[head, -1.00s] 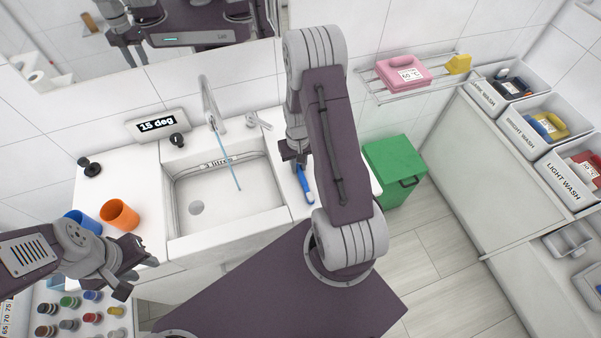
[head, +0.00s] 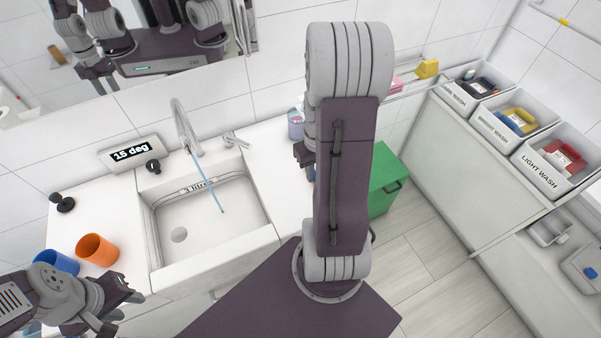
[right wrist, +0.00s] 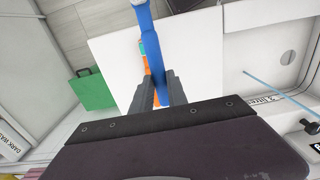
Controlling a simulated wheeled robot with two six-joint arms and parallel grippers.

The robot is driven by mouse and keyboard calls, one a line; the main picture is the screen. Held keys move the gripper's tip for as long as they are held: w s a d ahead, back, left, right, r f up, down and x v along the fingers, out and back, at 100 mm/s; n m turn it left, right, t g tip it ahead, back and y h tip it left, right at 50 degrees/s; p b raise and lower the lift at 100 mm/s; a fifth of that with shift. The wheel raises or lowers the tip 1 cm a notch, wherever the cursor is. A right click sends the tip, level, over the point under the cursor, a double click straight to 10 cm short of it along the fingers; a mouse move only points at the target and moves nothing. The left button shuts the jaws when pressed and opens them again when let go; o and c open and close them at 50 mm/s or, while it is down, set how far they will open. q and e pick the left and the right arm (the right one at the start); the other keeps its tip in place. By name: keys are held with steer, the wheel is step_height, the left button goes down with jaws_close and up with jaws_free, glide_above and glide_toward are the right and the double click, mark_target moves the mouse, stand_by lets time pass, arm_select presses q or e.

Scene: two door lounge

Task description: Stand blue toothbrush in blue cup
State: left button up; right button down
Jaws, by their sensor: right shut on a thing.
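The blue cup (head: 60,262) stands at the left end of the counter beside an orange cup (head: 97,250). My left arm partly covers the blue cup. The blue toothbrush (right wrist: 148,40) is between the fingers of my right gripper (right wrist: 158,92), which is shut on it above the white counter. In the head view my right gripper (head: 304,155) is mostly behind my own arm, and the toothbrush is almost wholly hidden there. My left gripper (head: 122,312) is empty, with its fingers apart, in front of the counter near the cups.
A sink (head: 205,220) with a running tap (head: 185,130) lies between the cups and my right gripper. A green bin (head: 383,180) and wash baskets (head: 500,130) are to the right.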

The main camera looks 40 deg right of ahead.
steer(key=shift+s+r, duration=0.15)
steer(key=shift+s, duration=0.05)
steer(key=shift+d, duration=0.1)
steer(key=w+a+n, duration=0.1)
steer(key=w+a, duration=0.4)
steer(key=a, duration=0.4)
steer(key=w+a+f+n, duration=0.1)
steer(key=w+a+n, duration=0.1)
steer(key=w+a, duration=0.3)
steer(key=a, duration=0.3)
steer(key=shift+w+a+n, duration=0.2)
steer(key=shift+a+n, duration=0.1)
steer(key=shift+a, duration=0.05)
